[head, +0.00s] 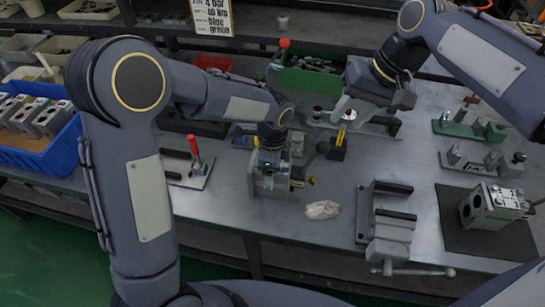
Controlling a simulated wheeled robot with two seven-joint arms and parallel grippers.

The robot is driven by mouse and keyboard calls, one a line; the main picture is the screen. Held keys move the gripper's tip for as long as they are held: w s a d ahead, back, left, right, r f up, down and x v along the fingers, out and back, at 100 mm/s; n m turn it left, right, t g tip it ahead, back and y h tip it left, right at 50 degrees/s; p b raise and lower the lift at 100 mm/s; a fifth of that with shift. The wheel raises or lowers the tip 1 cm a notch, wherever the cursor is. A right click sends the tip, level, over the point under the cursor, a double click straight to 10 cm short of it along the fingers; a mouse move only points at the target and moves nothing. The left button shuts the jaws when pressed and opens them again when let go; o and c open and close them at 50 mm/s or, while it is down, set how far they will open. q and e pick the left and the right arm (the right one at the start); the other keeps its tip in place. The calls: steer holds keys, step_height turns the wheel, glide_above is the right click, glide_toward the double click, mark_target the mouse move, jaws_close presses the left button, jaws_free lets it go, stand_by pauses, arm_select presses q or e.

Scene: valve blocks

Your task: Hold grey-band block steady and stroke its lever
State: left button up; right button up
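A grey valve block (268,186) stands near the front of the steel bench, left of its middle. A grey band cannot be made out. My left gripper (270,163) points down at the top of this block and seems to touch it; its fingers are mostly hidden. My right gripper (345,114) hangs from the upper right, above and right of the lever, apart from the block. Its finger opening is too small to tell.
A crumpled pale cloth (322,210) lies right of the block. A vise (388,225) stands at the front edge. Another valve block (492,204) sits on a dark mat (484,240). A red-handled clamp (194,158) is at left, a blue bin (58,158) further left.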

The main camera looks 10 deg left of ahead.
arm_select(q)
steer(key=shift+f, duration=1.4)
steer(key=shift+c, duration=0.3)
